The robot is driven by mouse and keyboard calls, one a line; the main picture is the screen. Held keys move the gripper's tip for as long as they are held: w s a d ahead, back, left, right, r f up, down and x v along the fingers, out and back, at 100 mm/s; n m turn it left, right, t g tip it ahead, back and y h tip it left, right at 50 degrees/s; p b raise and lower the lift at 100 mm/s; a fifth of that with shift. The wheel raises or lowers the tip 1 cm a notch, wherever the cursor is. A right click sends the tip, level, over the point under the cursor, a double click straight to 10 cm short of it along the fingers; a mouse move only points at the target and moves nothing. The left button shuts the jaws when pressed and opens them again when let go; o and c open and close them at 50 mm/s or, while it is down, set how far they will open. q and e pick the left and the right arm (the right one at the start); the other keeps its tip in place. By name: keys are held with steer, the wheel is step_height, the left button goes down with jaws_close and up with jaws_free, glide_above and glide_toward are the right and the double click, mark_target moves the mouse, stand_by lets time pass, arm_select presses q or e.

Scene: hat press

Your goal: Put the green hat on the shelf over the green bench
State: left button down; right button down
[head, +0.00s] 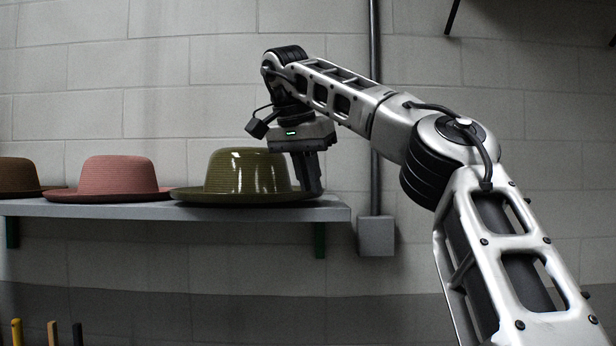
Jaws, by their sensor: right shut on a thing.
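The green hat (243,174) is a glossy olive-green hat with a wide brim. It is upright at the right part of a grey wall shelf (335,212), its brim at the level of the shelf top. My right gripper (312,188) points down at the right side of the hat and is shut on the brim there. The fingertips are partly hidden by the brim, and I cannot tell whether the hat's full weight rests on the shelf. My left gripper is not in view. The green bench is not in view.
A pink hat (114,176) stands on the shelf left of the green hat, their brims close together. A brown hat (17,177) is at the far left. A grey box (376,236) and a vertical pipe (375,60) are on the wall right of the shelf.

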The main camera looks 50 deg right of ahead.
steer(key=shift+f, duration=0.2)
stand_by(0.4)
steer(key=shift+f+b, duration=0.35)
steer(key=c, duration=1.4)
jaws_free()
steer(key=shift+c, duration=0.2)
steer(key=v, duration=0.5)
steer(key=shift+r+p, duration=0.15)
steer(key=shift+p, duration=0.15)
steer(key=s+a, duration=0.1)
steer(key=a, duration=1.1)
steer(key=shift+s, duration=0.3)
